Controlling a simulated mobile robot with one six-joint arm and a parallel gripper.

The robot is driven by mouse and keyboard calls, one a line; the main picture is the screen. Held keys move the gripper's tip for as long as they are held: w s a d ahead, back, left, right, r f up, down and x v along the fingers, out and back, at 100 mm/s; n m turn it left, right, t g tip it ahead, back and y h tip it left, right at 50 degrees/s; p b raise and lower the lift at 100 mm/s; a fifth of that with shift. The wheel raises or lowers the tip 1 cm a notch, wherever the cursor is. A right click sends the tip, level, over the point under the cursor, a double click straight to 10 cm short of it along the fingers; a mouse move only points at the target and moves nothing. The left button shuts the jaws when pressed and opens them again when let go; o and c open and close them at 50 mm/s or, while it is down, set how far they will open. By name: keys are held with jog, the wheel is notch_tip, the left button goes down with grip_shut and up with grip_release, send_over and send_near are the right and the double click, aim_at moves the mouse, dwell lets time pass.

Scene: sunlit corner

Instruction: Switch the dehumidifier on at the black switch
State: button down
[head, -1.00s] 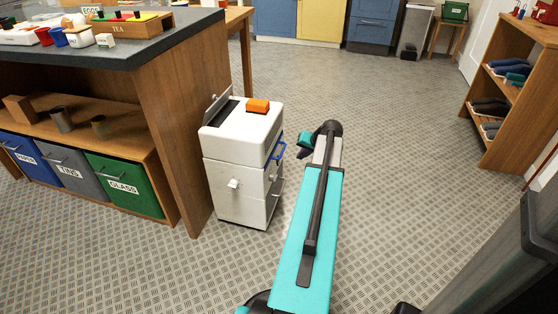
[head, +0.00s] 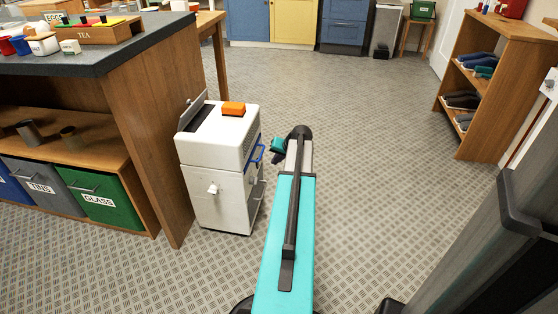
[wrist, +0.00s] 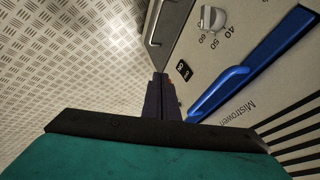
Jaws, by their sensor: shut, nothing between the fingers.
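The dehumidifier (head: 212,153) is a white box standing on the floor by the end of the counter. A blue handle (head: 257,153) is on its right-hand face. In the wrist view, its grey panel (wrist: 205,55) carries a small black switch (wrist: 184,70) with white marks, too small to tell which way it is set. My gripper (wrist: 162,80) is shut and empty, its tips just left of and below the switch in the picture. I cannot tell whether they touch the panel. In the head view, the switch is hidden and my gripper (head: 276,155) is beside that right-hand face.
A numbered knob (wrist: 212,18), the blue handle bar (wrist: 250,66) and dark vent slots (wrist: 295,140) are near the switch. Floor between is clear.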

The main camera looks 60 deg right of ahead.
jog(key=w+f+b, duration=0.3)
jog(key=w+f, duration=0.1)
jog(key=w, duration=0.2)
jog(key=shift+w+f, duration=0.15)
jog(key=shift+w+a+f+p, duration=0.1)
jog(key=shift+w+a+p, duration=0.15)
jog(key=shift+p, duration=0.7)
jog(key=shift+f+p, duration=0.3)
jog(key=shift+p, duration=0.05)
jog(key=shift+r, duration=0.2)
jog(key=shift+r+p, duration=0.65)
